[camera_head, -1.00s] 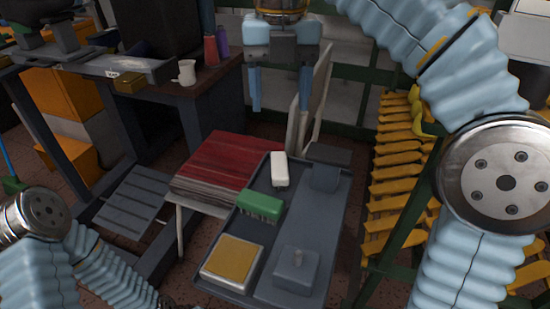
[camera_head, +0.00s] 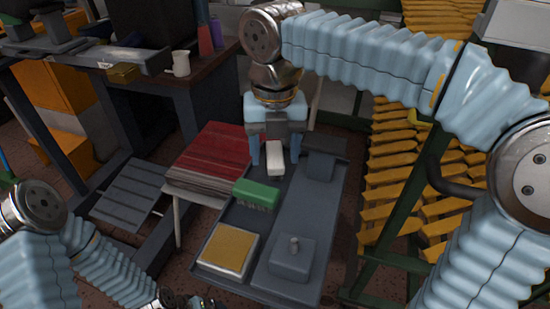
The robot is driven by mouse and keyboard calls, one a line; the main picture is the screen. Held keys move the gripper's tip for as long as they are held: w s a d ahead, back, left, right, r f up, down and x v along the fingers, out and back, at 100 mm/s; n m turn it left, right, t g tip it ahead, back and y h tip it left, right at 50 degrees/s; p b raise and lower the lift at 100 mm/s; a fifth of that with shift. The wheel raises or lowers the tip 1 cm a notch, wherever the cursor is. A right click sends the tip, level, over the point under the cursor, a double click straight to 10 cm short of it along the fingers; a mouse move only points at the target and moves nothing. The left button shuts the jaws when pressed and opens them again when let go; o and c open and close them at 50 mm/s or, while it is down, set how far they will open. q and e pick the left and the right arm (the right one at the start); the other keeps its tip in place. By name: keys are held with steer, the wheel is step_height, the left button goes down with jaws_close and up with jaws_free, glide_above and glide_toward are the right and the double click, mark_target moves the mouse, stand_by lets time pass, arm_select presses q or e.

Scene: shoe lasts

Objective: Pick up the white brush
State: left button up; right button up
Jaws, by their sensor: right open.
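The white brush (camera_head: 275,158) is a small pale block at the far end of the grey tray (camera_head: 327,215). My right gripper (camera_head: 275,160) points down over it. Its two blue fingers are open, one on each side of the brush. I cannot tell whether they touch it. My left arm shows at the lower left; part of its gripper (camera_head: 190,302) shows at the bottom edge, too cut off to read.
A green brush (camera_head: 256,194) lies just in front of the white one. A yellow-topped box (camera_head: 229,249) and a grey block with a knob (camera_head: 292,259) sit nearer. A red-topped stack (camera_head: 207,157) stands left of the tray, and yellow racks (camera_head: 400,185) stand right.

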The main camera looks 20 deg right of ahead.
steer(key=shift+f, duration=0.15)
steer(key=shift+c, duration=0.2)
jaws_close()
